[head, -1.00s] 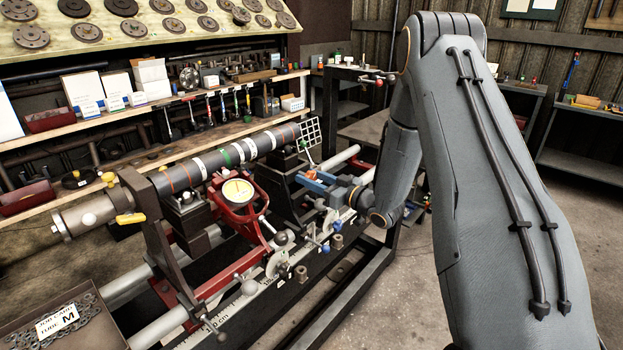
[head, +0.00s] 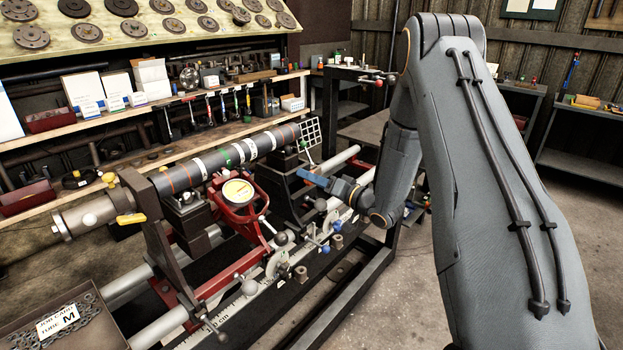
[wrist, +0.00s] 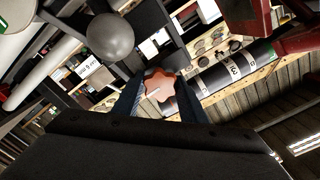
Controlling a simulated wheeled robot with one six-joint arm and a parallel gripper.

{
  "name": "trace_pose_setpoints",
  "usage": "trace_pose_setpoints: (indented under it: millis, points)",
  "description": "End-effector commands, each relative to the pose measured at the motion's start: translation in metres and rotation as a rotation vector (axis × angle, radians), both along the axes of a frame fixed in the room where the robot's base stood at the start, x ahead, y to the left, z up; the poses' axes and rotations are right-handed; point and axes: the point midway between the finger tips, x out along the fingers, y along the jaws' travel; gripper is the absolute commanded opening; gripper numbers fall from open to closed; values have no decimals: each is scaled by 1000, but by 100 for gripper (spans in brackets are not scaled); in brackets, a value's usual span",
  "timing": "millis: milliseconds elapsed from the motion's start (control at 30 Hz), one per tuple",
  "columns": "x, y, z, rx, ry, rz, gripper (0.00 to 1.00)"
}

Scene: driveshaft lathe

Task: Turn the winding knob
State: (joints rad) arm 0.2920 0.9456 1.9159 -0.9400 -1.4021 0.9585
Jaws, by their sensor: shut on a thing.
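A salmon-coloured lobed knob (wrist: 160,86), which looks like the winding knob, shows in the wrist view between the two fingers of my gripper (wrist: 159,92). The gripper is shut on it. A pale line marks the knob's face.
Several ball-ended levers (head: 281,238) sit along the rail below my gripper. A white grid plate (head: 311,133) stands behind it. A tray (head: 60,320) of chain is at front left. Open floor lies right.

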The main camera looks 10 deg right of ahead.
Motion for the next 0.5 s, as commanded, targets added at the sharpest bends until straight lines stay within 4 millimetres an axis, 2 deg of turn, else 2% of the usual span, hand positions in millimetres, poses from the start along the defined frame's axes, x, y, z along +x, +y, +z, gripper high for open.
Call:
trace_pose_setpoints:
  millis: [500]
  points:
    - [1, -2, 1, 95, 65, -4, 16]
